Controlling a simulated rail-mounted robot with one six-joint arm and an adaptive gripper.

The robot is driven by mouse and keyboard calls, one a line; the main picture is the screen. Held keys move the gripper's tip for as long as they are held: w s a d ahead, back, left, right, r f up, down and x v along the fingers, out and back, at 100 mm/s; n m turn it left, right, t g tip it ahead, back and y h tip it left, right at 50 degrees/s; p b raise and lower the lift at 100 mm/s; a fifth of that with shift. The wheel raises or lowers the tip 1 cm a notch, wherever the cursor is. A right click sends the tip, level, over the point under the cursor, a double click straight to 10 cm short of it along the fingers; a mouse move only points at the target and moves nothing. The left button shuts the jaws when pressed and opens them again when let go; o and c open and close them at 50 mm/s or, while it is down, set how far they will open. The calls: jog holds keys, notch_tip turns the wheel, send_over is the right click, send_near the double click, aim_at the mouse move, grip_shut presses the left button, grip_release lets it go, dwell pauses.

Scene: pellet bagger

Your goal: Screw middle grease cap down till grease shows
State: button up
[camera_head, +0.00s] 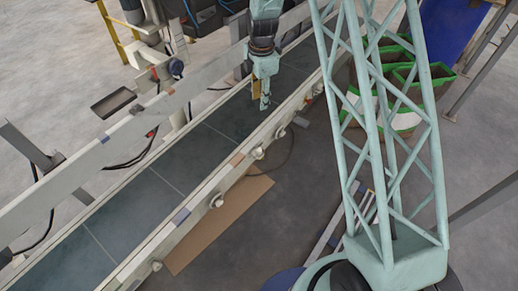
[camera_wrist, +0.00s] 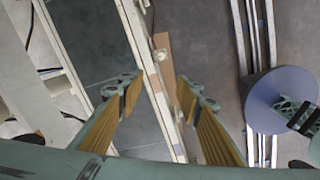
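Several round cream caps sit along the outer side of the conveyor's near rail. In the head view one cap (camera_head: 216,200) is near the rail's middle, another cap (camera_head: 258,153) is farther up, and a lower cap (camera_head: 157,265) is near the bottom edge. I cannot tell for sure which is the middle grease cap. No grease can be made out. My gripper (camera_head: 264,100) hangs over the dark belt, inside the rail and apart from the caps. In the wrist view my gripper (camera_wrist: 160,92) is open and empty, its yellow-padded fingers either side of the rail; one cap (camera_wrist: 160,55) shows beyond them.
The conveyor belt (camera_head: 145,205) runs diagonally between the near rail (camera_head: 190,208) and a far rail (camera_head: 85,165). A brown sheet (camera_head: 222,222) lies on the floor beside it. Green-rimmed bags (camera_head: 435,75) stand at upper right.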

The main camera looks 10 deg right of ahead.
aim_at(259, 150)
notch_tip(259, 150, down, 22)
jog(key=w+n, duration=0.2)
jog(key=n, duration=0.3)
jog(key=shift+f+g, duration=0.2)
jog(key=shift+g, duration=0.2)
jog(key=shift+f+b, duration=0.9)
jog(key=shift+f, duration=5.95)
jog(key=c, duration=0.9)
